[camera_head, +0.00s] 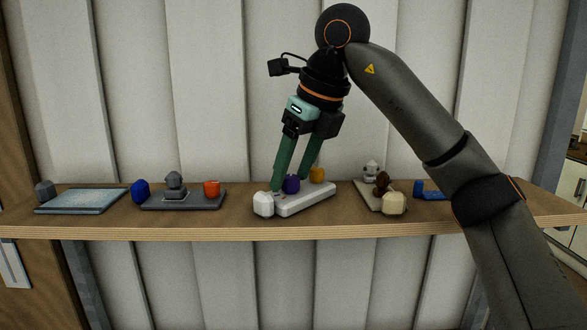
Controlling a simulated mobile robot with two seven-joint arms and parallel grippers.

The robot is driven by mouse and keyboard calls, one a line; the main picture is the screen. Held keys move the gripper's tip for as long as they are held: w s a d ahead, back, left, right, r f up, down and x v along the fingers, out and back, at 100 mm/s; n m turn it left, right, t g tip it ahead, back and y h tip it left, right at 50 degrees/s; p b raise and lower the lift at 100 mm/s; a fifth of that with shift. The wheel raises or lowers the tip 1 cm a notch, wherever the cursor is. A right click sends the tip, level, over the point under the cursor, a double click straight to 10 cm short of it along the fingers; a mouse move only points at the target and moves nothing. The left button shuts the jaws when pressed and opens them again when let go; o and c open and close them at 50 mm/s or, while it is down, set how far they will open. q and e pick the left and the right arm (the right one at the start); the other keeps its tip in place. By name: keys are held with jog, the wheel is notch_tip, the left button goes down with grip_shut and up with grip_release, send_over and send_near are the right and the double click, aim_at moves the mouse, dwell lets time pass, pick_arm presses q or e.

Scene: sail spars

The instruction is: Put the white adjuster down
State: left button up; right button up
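A small white rounded piece (263,204), which looks like the white adjuster, rests at the left end of a white slab (312,199) on the shelf, near its front edge. My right gripper (290,186) reaches down over the slab from above. Its two green fingers stand apart, with the left fingertip just behind and to the right of the white piece. A purple piece (291,184) shows between the fingertips; I cannot tell whether a finger touches it. My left gripper is not in view.
The wooden shelf (240,222) also bears a yellow piece (317,174), a grey tray with an orange piece (212,188), a blue piece (140,191), a pale blue board (82,202), and a cream piece (394,204) at right. A panelled wall stands behind.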

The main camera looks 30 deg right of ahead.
jog(key=v, duration=1.2)
dwell(0.3)
jog(key=shift+s, duration=0.1)
dwell(0.5)
